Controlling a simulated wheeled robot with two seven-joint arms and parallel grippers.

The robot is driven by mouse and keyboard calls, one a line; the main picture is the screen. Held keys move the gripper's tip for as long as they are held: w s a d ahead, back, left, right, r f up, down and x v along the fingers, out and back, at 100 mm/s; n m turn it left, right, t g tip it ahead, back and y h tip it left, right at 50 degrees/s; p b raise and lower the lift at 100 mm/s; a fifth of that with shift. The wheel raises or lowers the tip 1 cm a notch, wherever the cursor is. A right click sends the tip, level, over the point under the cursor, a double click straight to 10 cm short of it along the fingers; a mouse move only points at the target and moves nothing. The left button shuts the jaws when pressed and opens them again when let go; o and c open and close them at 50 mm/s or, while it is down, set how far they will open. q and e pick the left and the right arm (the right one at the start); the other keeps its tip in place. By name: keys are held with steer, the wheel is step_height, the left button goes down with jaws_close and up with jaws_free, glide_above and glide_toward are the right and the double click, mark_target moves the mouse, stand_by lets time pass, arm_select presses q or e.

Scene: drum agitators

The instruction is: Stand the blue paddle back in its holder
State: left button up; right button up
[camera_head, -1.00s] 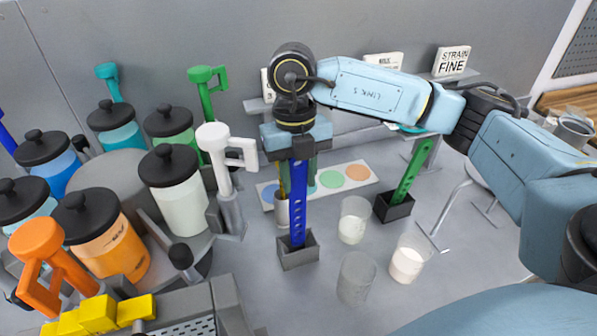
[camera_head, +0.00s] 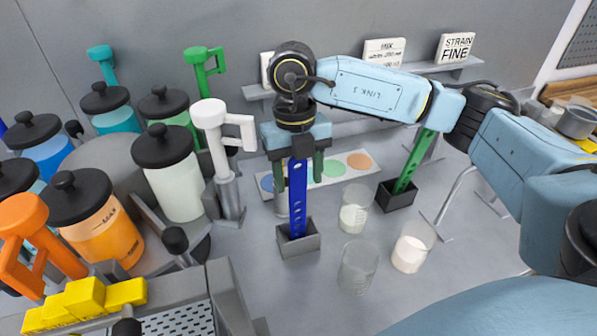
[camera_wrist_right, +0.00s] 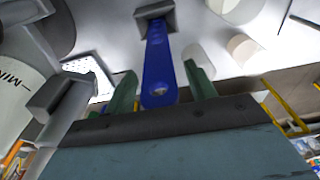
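The blue paddle (camera_head: 297,200) stands upright with its lower end in a small grey square holder (camera_head: 299,245). In the right wrist view the blue paddle (camera_wrist_right: 159,65) runs from between my fingers into the holder (camera_wrist_right: 154,14). My right gripper (camera_head: 298,172) is above the holder, pointing down, with its two green fingers apart on either side of the paddle's upper part. In the wrist view my right gripper (camera_wrist_right: 161,88) shows a gap between each finger and the paddle. My left gripper is not in view.
A green paddle (camera_head: 413,163) stands in another holder (camera_head: 396,197) to the right. Beakers (camera_head: 355,212), (camera_head: 411,248) and (camera_head: 357,268) stand close by. Lidded jars (camera_head: 171,172) and a white-handled dispenser (camera_head: 222,150) crowd the left.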

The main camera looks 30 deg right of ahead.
step_height(320, 180, up, 13)
steer(key=w, duration=0.1)
steer(key=shift+w+d, duration=0.2)
steer(key=shift+w, duration=0.2)
